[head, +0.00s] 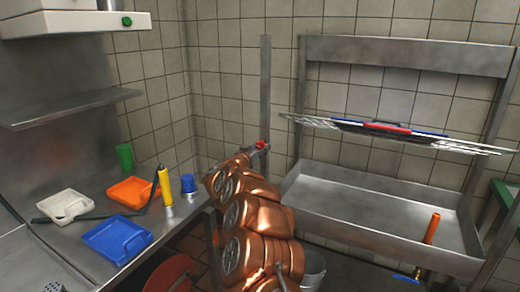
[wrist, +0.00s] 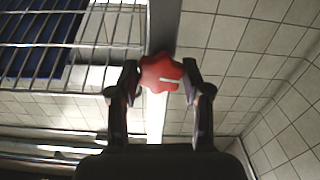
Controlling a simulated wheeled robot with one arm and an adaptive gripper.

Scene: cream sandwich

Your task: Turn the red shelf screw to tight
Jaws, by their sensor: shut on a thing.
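The red shelf screw (wrist: 160,72) is a lobed red knob with a pale line mark on its face, in the upper middle of the wrist view. In the head view the red screw (head: 262,144) is a small spot on the metal post (head: 265,90), left of the wire shelf (head: 300,121). My gripper (wrist: 161,78) has a finger on each side of the knob and is shut on it. In the head view my copper-coloured arm reaches up to the screw, and its links hide much of the gripper.
The wire shelf carries flat red and blue things (head: 388,127). On the left counter stand blue (head: 118,252), orange (head: 117,188) and white (head: 52,207) containers and a yellow cylinder (head: 165,187).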

